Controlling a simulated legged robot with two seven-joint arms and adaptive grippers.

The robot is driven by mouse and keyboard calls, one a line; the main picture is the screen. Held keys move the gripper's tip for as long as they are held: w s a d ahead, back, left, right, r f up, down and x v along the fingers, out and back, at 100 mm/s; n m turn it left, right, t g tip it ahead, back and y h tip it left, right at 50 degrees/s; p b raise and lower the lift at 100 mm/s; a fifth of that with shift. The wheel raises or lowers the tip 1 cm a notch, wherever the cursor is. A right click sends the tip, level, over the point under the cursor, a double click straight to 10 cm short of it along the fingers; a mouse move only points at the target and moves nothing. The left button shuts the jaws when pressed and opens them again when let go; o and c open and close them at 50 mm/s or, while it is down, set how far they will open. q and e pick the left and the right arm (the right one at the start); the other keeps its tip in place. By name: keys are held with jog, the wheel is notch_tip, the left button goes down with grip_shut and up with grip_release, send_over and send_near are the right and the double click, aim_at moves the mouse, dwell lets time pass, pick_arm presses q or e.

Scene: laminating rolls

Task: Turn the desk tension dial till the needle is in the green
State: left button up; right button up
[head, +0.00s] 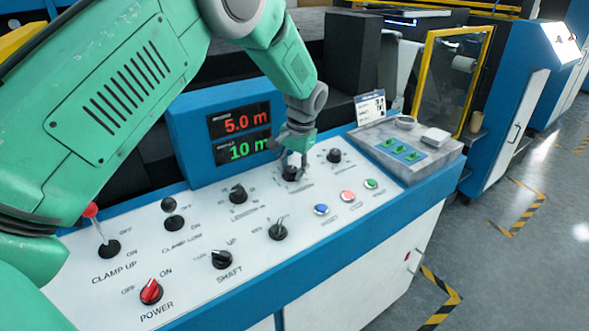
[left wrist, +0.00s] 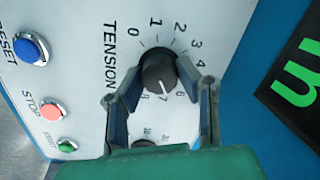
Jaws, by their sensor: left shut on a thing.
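The tension dial (left wrist: 157,70) is a round black knob on the white desk panel, with "TENSION" printed beside a scale of numbers. Its white pointer line points toward the 7 in the left wrist view. In the head view the dial (head: 291,174) is partly hidden under my gripper. My left gripper (head: 294,156) comes down from above and is shut on the dial; in the left wrist view its fingers (left wrist: 157,82) lie on either side of the knob. No gauge needle or green zone can be made out. My right gripper is not in view.
Another black knob (head: 334,155) sits just right of the dial. Blue (head: 321,209), red (head: 347,196) and green (head: 371,184) buttons lie in front. A display (head: 240,132) reads 5.0 m and 10 m behind. A red power switch (head: 151,291) and several other controls are at left.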

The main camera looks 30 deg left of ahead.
pick_arm(q)
jog(key=shift+d, duration=0.35)
jog(key=shift+s+a+f, duration=0.1)
jog(key=shift+s+a, duration=0.05)
jog(key=shift+a, duration=0.45)
grip_shut()
grip_release()
jog(key=shift+d+n+p, duration=0.35)
jog(key=shift+n+p, duration=0.45)
jog(key=shift+n, duration=0.2)
jog(key=n, duration=0.1)
jog(key=n+p, duration=0.1)
jog(key=n, duration=0.1)
jog(key=shift+a+n+h+p, duration=0.25)
jog(key=shift+n+h+p, duration=0.05)
jog(key=shift+p, duration=0.05)
grip_shut()
grip_release()
jog(key=n+p, duration=0.1)
jog(key=n, duration=0.2)
jog(key=shift+d+n, duration=0.15)
jog(key=shift+n, duration=0.15)
jog(key=n+p, duration=0.1)
jog(key=n, duration=0.3)
jog(key=shift+n, duration=0.4)
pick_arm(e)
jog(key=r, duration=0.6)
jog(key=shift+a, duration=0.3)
pick_arm(q)
jog(key=shift+t, duration=0.3)
